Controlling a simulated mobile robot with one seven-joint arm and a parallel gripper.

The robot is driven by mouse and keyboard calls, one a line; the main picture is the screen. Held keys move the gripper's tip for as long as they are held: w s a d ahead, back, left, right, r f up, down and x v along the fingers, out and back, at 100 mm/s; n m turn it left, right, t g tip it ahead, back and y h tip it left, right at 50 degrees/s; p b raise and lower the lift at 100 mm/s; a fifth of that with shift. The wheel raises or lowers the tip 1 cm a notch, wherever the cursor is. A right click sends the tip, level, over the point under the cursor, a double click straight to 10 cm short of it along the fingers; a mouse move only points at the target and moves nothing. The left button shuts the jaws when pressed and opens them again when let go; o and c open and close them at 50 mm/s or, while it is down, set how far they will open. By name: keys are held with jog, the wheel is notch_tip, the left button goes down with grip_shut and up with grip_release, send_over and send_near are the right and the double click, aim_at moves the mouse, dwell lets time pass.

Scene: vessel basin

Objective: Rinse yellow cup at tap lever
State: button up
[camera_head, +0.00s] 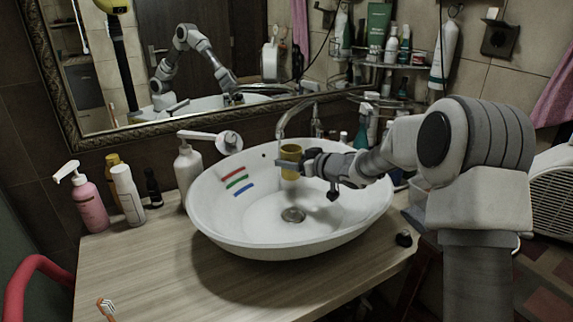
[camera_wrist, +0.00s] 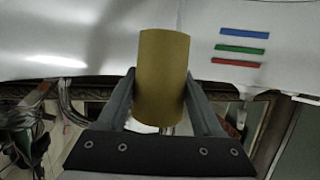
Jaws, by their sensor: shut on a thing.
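The yellow cup (camera_head: 291,150) is in my gripper (camera_head: 284,164), above the white basin (camera_head: 213,218). In the wrist view the cup (camera_wrist: 163,62) stands between the two fingers of my gripper (camera_wrist: 160,92), which are shut on its sides. The inside of the cup is not clear in either view. The curved metal tap (camera_head: 281,122) rises behind the basin, and its spout arches near the cup. I cannot tell whether water runs. The tap's lever is not clear in the head view.
Red, green and blue strips (camera_head: 236,182) mark the basin's left inner wall. A pink pump bottle (camera_head: 90,205), a white bottle (camera_head: 128,194) and a white pump dispenser (camera_head: 187,168) stand left of it. The framed mirror (camera_head: 95,133) is behind. The wooden counter's front (camera_head: 150,270) is mostly clear.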

aim_at(295, 174)
jog(key=shift+s+d+b, duration=0.2)
jog(key=shift+s+b, duration=0.05)
jog(key=shift+s, duration=0.95)
jog(key=shift+s+d+b, duration=0.2)
jog(key=shift+s+d, duration=0.05)
jog(key=shift+s, duration=0.95)
jog(key=shift+s+d+b, duration=0.2)
jog(key=shift+s+b, duration=0.05)
jog(key=shift+s, duration=0.95)
jog(key=s+r+p, duration=0.3)
jog(key=s+r, duration=0.1)
jog(key=s, duration=0.1)
jog(key=shift+d+p, duration=0.35)
jog(key=shift+d, duration=0.1)
jog(key=shift+w+d, duration=0.1)
